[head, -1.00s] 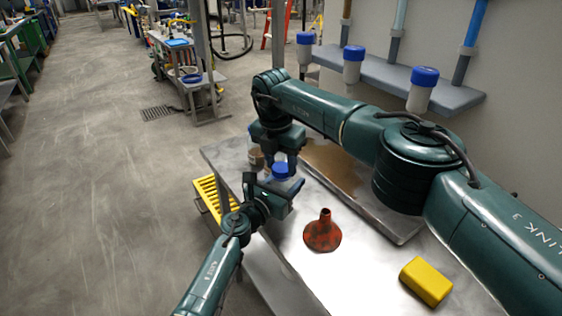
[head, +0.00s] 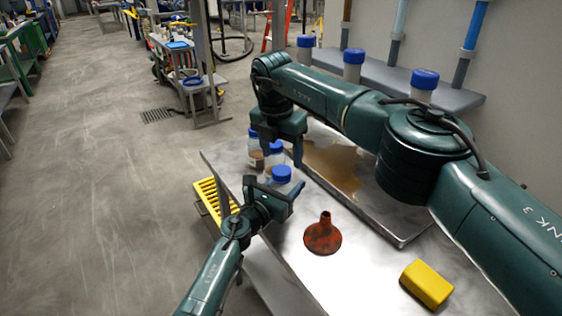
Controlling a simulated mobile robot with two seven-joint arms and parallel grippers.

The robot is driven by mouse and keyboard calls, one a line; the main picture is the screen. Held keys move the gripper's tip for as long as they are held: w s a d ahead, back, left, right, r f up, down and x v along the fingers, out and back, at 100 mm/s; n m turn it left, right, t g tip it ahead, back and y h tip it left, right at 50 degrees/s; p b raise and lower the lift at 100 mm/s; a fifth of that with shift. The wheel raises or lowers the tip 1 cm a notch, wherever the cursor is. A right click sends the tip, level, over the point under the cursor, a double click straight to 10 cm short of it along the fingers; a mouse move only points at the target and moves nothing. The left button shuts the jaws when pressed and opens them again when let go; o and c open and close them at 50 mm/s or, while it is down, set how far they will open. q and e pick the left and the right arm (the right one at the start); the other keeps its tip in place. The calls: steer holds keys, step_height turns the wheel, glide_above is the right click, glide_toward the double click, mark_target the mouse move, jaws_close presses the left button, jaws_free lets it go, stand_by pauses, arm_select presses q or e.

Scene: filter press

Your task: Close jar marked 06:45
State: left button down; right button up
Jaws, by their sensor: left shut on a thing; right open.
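A jar with a blue lid (head: 282,175) stands near the left edge of the metal table, and my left gripper (head: 284,194) is shut around its body. The lid sits on top of the jar; I cannot tell how tight it is. My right gripper (head: 282,154) is open and empty, above and just behind this lid, apart from it. Two more blue-lidded jars, one at the back (head: 256,146) and one closer (head: 272,153), stand behind, partly hidden by my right gripper. No time marking is readable on any jar.
A red funnel (head: 322,236) and a yellow block (head: 426,284) are on the table (head: 290,255). A shallow tray (head: 402,234) with brown liquid lies right of the jars. Several blue-capped containers stand on the wall shelf (head: 460,97). A yellow grate (head: 208,199) sits beside the table.

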mark_target(277, 175)
steer(key=shift+r, duration=0.5)
steer(key=shift+o, duration=0.4)
steer(key=o, duration=0.5)
step_height(277, 175, up, 12)
steer(key=s+a, duration=0.1)
steer(key=shift+s, duration=0.3)
steer(key=shift+f, duration=0.1)
